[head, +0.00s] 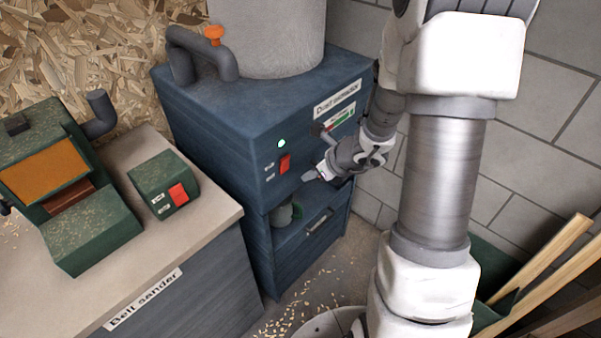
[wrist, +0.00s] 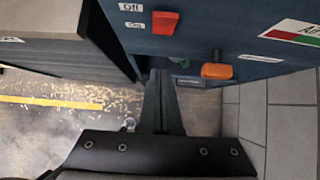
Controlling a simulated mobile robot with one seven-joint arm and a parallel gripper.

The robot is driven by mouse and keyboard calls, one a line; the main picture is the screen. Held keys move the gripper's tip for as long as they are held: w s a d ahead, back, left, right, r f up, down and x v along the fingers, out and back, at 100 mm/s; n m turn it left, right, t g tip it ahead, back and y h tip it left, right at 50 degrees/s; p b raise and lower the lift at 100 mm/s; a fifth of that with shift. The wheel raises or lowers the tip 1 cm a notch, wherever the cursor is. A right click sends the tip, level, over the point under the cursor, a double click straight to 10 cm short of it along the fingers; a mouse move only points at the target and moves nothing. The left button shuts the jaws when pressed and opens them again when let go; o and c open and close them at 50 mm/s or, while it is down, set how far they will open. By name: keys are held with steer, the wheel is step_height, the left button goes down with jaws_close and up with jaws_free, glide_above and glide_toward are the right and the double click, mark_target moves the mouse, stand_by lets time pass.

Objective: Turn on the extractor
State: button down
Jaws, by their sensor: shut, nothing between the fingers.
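The dust extractor (head: 210,120) is a blue cabinet with a grey drum on top, standing in the middle of the head view. Its red switch (head: 284,163) is on the front, below a bright pale-green lamp (head: 281,143). The red switch also shows at the top of the wrist view (wrist: 165,22), with Off above On on labels to its left. I cannot tell which way it is set. My gripper (head: 309,178) is shut and empty, just right of and below the switch, apart from it. Its fingers (wrist: 161,75) point toward the cabinet's lower front in the wrist view.
An orange-ended lever (wrist: 216,71) sticks out right of the fingers. The belt sander (head: 85,215) and its green switch box (head: 163,184) stand on the bench at left. An orange knob (head: 213,32) tops the pipe. Wooden boards (head: 540,258) lean at right.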

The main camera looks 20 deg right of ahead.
steer(key=s+f+p+v, duration=0.1)
steer(key=v, duration=0.5)
steer(key=shift+s+d+r, duration=0.25)
steer(key=shift+d+r, duration=0.1)
steer(key=shift+d, duration=0.15)
steer(key=s+a+r+n+g+y+p, duration=0.1)
steer(key=s+a+r+n, duration=0.2)
steer(key=a+r+n, duration=0.4)
steer(key=s+a+r+n+g, duration=0.1)
steer(key=s+a+r+n, duration=0.2)
steer(key=r+n, duration=0.45)
steer(key=s+d+r+n+h, duration=0.1)
steer(key=s+r+n+h, duration=0.1)
steer(key=s+n, duration=0.3)
steer(key=s+d+r+n+t+h, duration=0.1)
steer(key=s+r+n, duration=0.4)
steer(key=n, duration=0.5)
steer(key=shift+d+h+p, duration=0.3)
steer(key=shift+h+p, duration=0.05)
steer(key=shift+h, duration=0.55)
steer(key=shift+s+n, duration=0.1)
steer(key=shift+n, duration=0.15)
